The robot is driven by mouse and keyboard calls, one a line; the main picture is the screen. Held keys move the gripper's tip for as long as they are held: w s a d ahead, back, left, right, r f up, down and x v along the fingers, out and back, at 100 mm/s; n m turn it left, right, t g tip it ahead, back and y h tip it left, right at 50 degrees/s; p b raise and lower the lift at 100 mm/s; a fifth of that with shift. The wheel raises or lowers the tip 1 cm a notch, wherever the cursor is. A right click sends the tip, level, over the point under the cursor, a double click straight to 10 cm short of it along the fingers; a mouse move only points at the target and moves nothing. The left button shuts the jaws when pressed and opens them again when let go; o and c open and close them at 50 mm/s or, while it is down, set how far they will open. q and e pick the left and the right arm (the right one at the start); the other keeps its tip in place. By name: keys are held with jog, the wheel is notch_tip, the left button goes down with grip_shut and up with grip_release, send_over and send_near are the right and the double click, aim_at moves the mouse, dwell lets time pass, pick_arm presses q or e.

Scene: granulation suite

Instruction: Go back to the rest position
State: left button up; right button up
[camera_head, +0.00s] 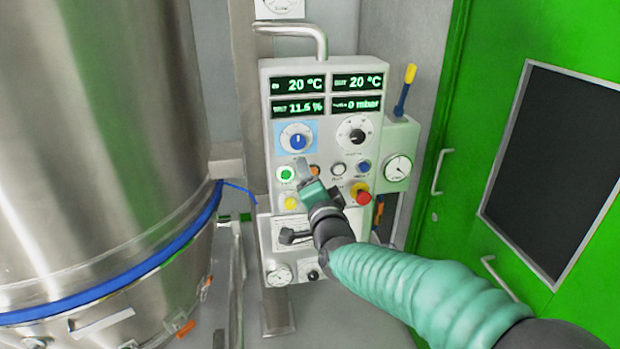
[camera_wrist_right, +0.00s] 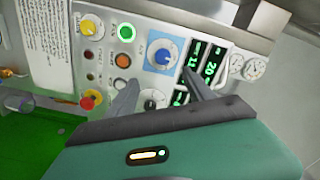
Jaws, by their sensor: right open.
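My right arm comes in from the right in the head view. Its gripper (camera_head: 308,175) is in front of the control panel (camera_head: 325,225), over the button rows. In the right wrist view the two fingers of the right gripper (camera_wrist_right: 160,88) are apart, with nothing seen between them but the panel behind. The blue knob (camera_head: 297,138) on its light blue plate is just above the gripper, and the green-lit button (camera_head: 286,174) is just left of it. I cannot tell whether the fingertips touch the panel. My left gripper is not in view.
A large steel vessel (camera_head: 95,130) with a blue band fills the left. A red emergency button (camera_head: 362,197) and a pressure gauge (camera_head: 398,168) are right of the gripper. A green door (camera_head: 455,225) with handles stands at the right. A metal pipe handle (camera_head: 318,40) juts out above the panel.

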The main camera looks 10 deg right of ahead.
jog(key=s+f+n+g, duration=0.4)
jog(key=s+f+n, duration=0.15)
jog(key=f, duration=0.65)
jog(key=s+d+f+n+g, duration=0.3)
jog(key=s+f+g, duration=0.2)
jog(key=s+f, duration=0.5)
jog(key=s+d+f+n+g, duration=0.4)
jog(key=s+f, duration=0.6)
jog(key=s, duration=0.8)
jog(key=shift+d+g, duration=0.2)
jog(key=shift+g, duration=0.9)
